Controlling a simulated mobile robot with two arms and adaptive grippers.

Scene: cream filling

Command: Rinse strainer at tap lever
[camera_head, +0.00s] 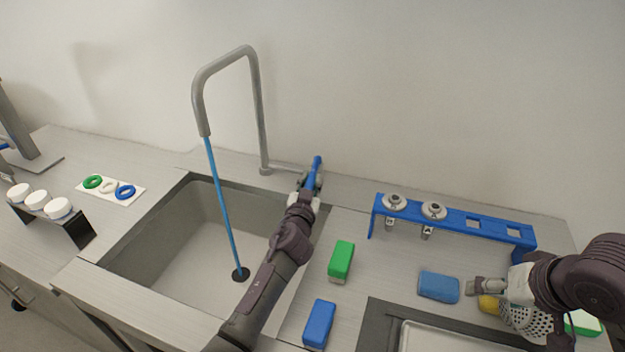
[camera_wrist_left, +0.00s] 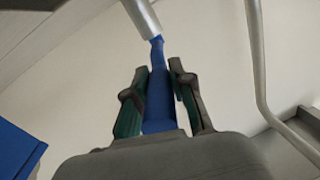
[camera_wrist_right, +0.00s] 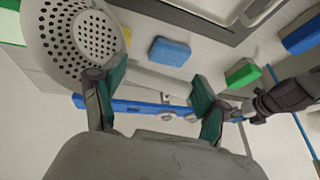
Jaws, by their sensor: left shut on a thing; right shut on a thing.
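The tap (camera_head: 258,110) arches over the grey sink (camera_head: 165,250), and a thin blue stream of water (camera_head: 222,205) runs from its spout to the drain. My left gripper (camera_head: 311,182) is shut on the blue tap lever (camera_head: 317,163); the lever (camera_wrist_left: 160,95) lies between the fingers in the left wrist view. The perforated grey strainer (camera_head: 525,322) is at the far right, well away from the water. My right gripper (camera_head: 482,287) is shut on it. The strainer bowl (camera_wrist_right: 72,40) shows at upper left in the right wrist view, beside the gripper (camera_wrist_right: 160,100); its grasped part is unclear.
A blue rack (camera_head: 460,228) with two metal nozzles stands behind a blue sponge (camera_head: 438,286). Green (camera_head: 341,260) and blue (camera_head: 319,323) blocks lie right of the sink. A dark-framed tray (camera_head: 383,320) is in front. Coloured rings (camera_head: 125,191) lie left of the sink.

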